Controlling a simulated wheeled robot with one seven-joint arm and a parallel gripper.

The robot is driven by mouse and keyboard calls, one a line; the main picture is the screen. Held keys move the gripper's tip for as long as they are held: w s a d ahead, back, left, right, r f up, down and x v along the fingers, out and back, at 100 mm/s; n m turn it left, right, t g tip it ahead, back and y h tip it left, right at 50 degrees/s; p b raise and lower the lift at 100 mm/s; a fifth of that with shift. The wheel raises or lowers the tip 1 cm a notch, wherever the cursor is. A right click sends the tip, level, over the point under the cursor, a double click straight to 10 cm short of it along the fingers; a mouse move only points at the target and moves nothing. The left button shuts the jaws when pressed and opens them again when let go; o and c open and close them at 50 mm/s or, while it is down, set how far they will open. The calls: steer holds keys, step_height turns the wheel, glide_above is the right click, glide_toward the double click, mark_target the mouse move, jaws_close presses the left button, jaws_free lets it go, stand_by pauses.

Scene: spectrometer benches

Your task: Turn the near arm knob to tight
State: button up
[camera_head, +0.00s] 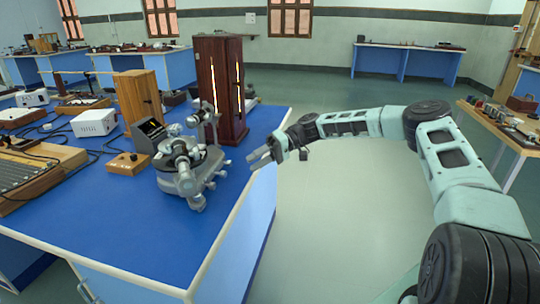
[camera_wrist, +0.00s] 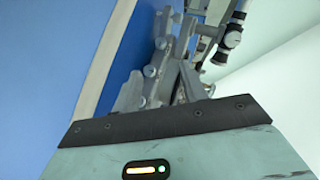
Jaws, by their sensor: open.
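The grey metal spectrometer (camera_head: 184,162) stands on the blue bench (camera_head: 120,235) near its right edge, with a round middle and arms carrying small knobs. One arm reaches toward the bench's front, with small knobs near its end (camera_head: 197,203). I cannot tell which knob is the near arm knob or how tight it is. My gripper (camera_head: 255,157) is open and empty, just right of the spectrometer and apart from it, over the bench edge. In the wrist view, grey metal parts and round knobs of the spectrometer (camera_wrist: 232,38) show beyond the gripper, partly hidden by it.
A tall dark wooden cabinet (camera_head: 219,88) stands behind the spectrometer. A wooden block with a button (camera_head: 128,163), a dark display box (camera_head: 150,134) and a white box (camera_head: 94,122) stand left of it. The bench front is clear. Open floor (camera_head: 345,205) lies to the right.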

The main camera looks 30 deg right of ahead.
steer(key=v, duration=0.5)
steer(key=n+t+h+p, duration=0.4)
steer(key=n+t+p, duration=0.1)
steer(key=t, duration=0.4)
glide_toward(215, 185)
steer(key=p+x, duration=0.1)
steer(key=x, duration=0.7)
steer(key=shift+s, duration=0.15)
